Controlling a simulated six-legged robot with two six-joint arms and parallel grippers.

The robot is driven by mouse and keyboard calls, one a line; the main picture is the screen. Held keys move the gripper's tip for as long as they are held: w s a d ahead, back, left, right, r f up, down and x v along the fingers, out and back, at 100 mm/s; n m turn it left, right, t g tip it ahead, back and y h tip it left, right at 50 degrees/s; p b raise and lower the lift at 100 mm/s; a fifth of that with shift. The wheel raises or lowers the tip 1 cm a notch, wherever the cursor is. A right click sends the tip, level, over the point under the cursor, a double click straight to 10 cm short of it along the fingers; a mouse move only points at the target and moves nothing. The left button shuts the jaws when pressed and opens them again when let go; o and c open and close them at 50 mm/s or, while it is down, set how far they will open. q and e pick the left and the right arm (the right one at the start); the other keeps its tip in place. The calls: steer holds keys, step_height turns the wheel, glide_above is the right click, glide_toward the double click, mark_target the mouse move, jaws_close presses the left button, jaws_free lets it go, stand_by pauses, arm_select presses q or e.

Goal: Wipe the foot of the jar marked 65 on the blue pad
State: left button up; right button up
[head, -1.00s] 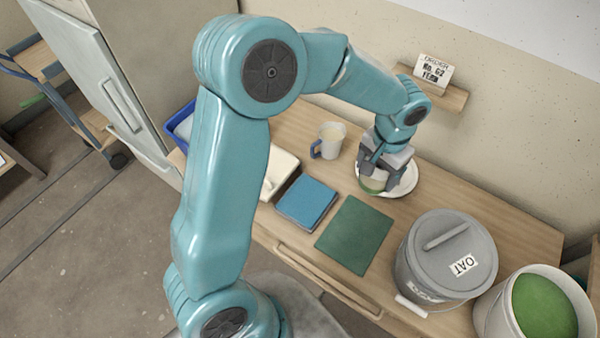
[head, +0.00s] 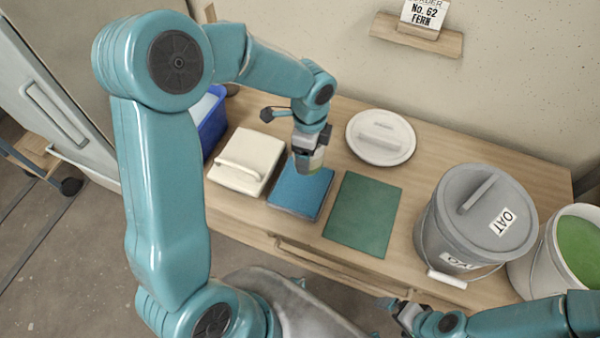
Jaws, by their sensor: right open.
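The jar (head: 308,160), pale with a green tint low down, is held base-down at the back edge of the blue pad (head: 290,198). I cannot read a number on it. My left gripper (head: 306,150) is shut on the jar from above and hides its upper part. I cannot tell whether the foot touches the pad or hovers just over it. My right gripper (head: 404,314) is open and empty at the bottom, in front of the table edge.
A green mat (head: 362,215) lies right of the pad, a white lidded box (head: 245,160) left. A round white lid (head: 362,150) lies behind the mat. Right stand the grey OAT bucket (head: 440,240) and a bucket of green glaze (head: 578,250). A blue bin (head: 212,125) is far left.

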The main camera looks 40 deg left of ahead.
arm_select(q)
steer(key=f+m, duration=0.1)
steer(key=f+m+b, duration=0.1)
steer(key=a+f+m, duration=0.1)
steer(key=shift+s+f+b, duration=0.25)
steer(key=shift+f+b, duration=0.1)
steer(key=shift+f, duration=0.05)
steer(key=shift+s+a+f+m, duration=0.15)
steer(key=shift+f+m, duration=0.2)
steer(key=shift+m, duration=0.35)
steer(key=b, duration=0.5)
glide_above(302, 183)
steer(key=f, duration=0.4)
steer(key=shift+s+f, duration=0.2)
steer(key=shift+p, duration=0.3)
arm_select(e)
step_height(302, 183, down, 8)
steer(key=shift+d, duration=0.15)
arm_select(q)
steer(key=shift+f+b, duration=0.45)
steer(key=shift+f, duration=0.15)
arm_select(e)
steer(key=shift+w+f, duration=0.1)
steer(key=shift+f, duration=0.2)
arm_select(q)
steer(key=shift+w, duration=0.15)
arm_select(e)
steer(key=shift+r, duration=0.15)
